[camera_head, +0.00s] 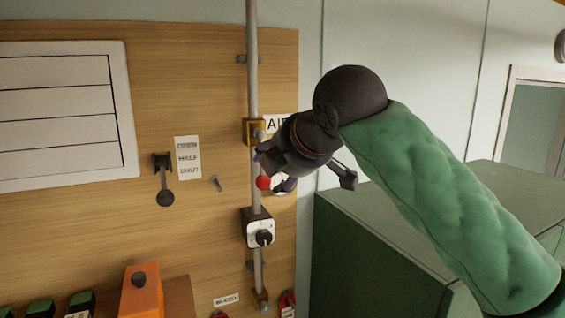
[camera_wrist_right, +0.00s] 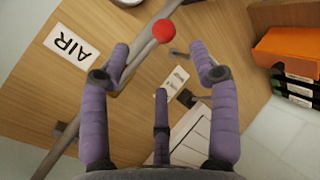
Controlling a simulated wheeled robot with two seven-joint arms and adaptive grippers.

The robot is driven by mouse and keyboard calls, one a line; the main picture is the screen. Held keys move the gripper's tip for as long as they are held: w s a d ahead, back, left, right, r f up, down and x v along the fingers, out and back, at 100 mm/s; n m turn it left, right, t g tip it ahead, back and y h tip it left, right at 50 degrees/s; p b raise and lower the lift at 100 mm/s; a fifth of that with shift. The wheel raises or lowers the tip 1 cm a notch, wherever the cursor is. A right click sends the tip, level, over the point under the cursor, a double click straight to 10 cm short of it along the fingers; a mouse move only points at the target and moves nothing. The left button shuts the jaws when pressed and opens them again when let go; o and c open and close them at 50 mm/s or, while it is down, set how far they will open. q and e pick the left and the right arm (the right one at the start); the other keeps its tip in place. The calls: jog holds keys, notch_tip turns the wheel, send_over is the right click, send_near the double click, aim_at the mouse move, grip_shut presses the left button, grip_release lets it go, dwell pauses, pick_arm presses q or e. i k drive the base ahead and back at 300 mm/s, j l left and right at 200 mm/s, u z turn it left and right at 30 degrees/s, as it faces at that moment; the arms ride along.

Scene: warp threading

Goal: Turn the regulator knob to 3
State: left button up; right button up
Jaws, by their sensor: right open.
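The regulator knob (camera_head: 264,238) is a black knob on a white dial face, on a dark box fixed to the vertical pipe on the wooden panel. Its number marks are too small to read. My right gripper (camera_head: 308,174) is open and empty, above and to the right of the knob, in front of the panel's right edge. In the right wrist view, its spread purple fingers (camera_wrist_right: 161,65) have only empty space between them, with a red ball (camera_wrist_right: 163,30) beyond. The knob cannot be made out there. My left gripper is not in view.
The grey pipe (camera_head: 252,60) runs down the panel, with an AIR label (camera_wrist_right: 71,45) beside it. A black lever (camera_head: 165,190) hangs to the left. An orange block (camera_head: 142,292) stands lower left. Green cabinets (camera_head: 375,245) fill the lower right.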

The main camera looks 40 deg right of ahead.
aim_at(264, 238)
jog(key=k+j, duration=0.2)
jog(key=k, duration=0.3)
jog(key=k+j, duration=0.2)
jog(key=k, duration=0.25)
